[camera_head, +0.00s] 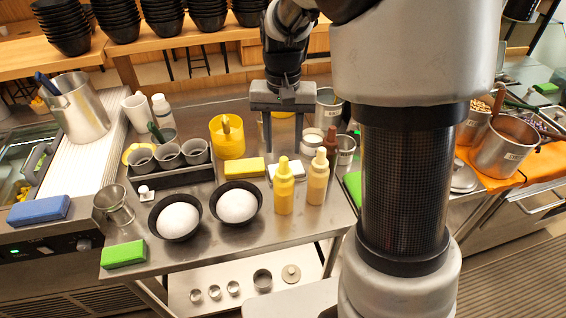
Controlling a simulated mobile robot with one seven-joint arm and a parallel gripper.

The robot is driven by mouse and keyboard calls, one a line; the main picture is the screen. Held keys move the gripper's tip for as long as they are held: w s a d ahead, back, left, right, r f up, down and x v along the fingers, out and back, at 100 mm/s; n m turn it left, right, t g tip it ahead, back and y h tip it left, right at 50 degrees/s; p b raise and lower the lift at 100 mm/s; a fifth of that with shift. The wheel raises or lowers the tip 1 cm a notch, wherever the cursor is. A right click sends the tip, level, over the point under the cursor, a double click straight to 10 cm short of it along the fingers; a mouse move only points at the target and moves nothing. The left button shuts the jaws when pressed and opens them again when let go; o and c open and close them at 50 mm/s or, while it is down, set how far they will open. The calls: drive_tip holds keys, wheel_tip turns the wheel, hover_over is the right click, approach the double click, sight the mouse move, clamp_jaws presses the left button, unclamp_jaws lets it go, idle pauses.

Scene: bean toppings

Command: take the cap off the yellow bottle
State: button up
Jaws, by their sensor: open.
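A yellow squeeze bottle (284,192) stands upright on the steel counter, with its pointed cap (284,164) in place. Just right of it stands a paler, tan-yellow bottle (318,182), also upright with a pointed cap (321,156). My gripper (284,148) points down behind the bottles in the picture. Its two fingers are apart, with nothing visibly held between them. It appears clear of both bottles; its exact height above the counter is hard to tell.
Two dark bowls with white rounded contents, one of them this bowl (238,226), stand left of the bottles. A yellow sponge (244,168) and yellow container (227,138) lie behind. A dark brown bottle (331,140) and metal cups crowd the right. Bare counter (275,238) lies in front.

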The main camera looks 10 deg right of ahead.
sight(284, 158)
drive_tip(key=shift+d+f, duration=0.15)
drive_tip(key=shift+f, duration=2.9)
drive_tip(key=c, duration=0.8)
